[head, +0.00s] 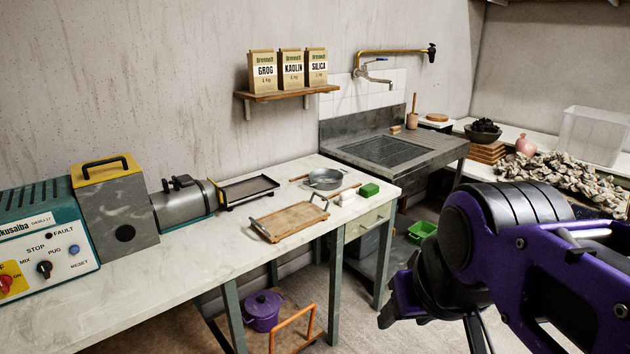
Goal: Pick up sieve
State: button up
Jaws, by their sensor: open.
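The sieve appears to be the round, shallow grey metal vessel (325,180) on the far right part of the pale worktop, near the wall side. It sits among thin wooden sticks; its mesh is too small to make out. My gripper (430,322) is at the lower right, purple and black, with its jaws open. It is in front of the worktop's right end, well apart from the sieve. Nothing shows between its fingers, though the arm hides part of the view there.
A black tray (249,190) and a pug machine (115,205) stand left. A sink (388,152) is behind.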

aim_at(321, 179)
jog(key=i+l+u, duration=0.25)
jog(key=u, duration=0.15)
jog(key=i+l+u, duration=0.2)
jog(key=u, duration=0.2)
jog(key=i+l, duration=0.1)
jog(key=l, duration=0.15)
jog(key=i+l+u, duration=0.15)
jog(key=l, duration=0.45)
jog(key=i+l, duration=0.15)
jog(key=l, duration=0.25)
jog(key=i+l+u, duration=0.1)
jog(key=l, duration=0.25)
jog(key=i+l, duration=0.25)
jog(key=l, duration=0.15)
jog(key=i+l, duration=0.15)
jog(key=l, duration=0.25)
jog(key=i+l+u, duration=0.1)
jog(key=l, duration=0.3)
jog(key=i+l, duration=0.2)
jog(key=l, duration=0.2)
jog(key=k+l, duration=0.2)
jog(key=l, duration=0.1)
